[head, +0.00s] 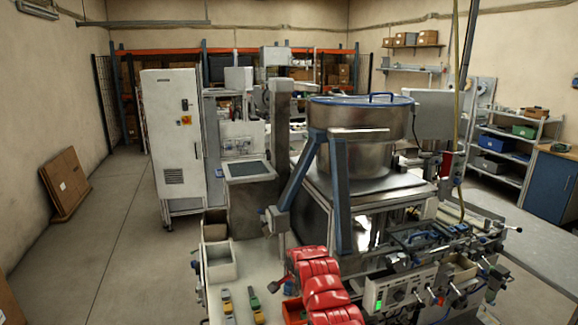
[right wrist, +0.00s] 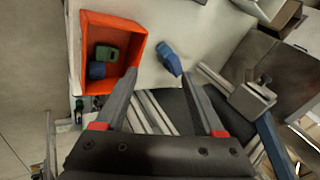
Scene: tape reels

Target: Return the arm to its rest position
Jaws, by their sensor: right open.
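My right gripper (head: 281,285) is at the end of my red arm at the bottom middle of the head view, over the pale worktop. In the right wrist view its two grey fingers (right wrist: 157,88) are spread wide with nothing between them. A blue piece (right wrist: 168,58) lies on the worktop just beyond the gap between the fingertips. An orange bin (right wrist: 85,22) stands left of the fingers, with a green piece (right wrist: 106,53) and a blue piece (right wrist: 97,71) inside. In the head view the bin (head: 291,314) is partly hidden by my arm. My left gripper is not in view.
A machine with a large steel drum (head: 355,130) and blue legs stands close behind and right of the arm. A control panel (head: 395,292) with knobs is to the right. A pale open box (head: 218,272) and small colored tools are at left.

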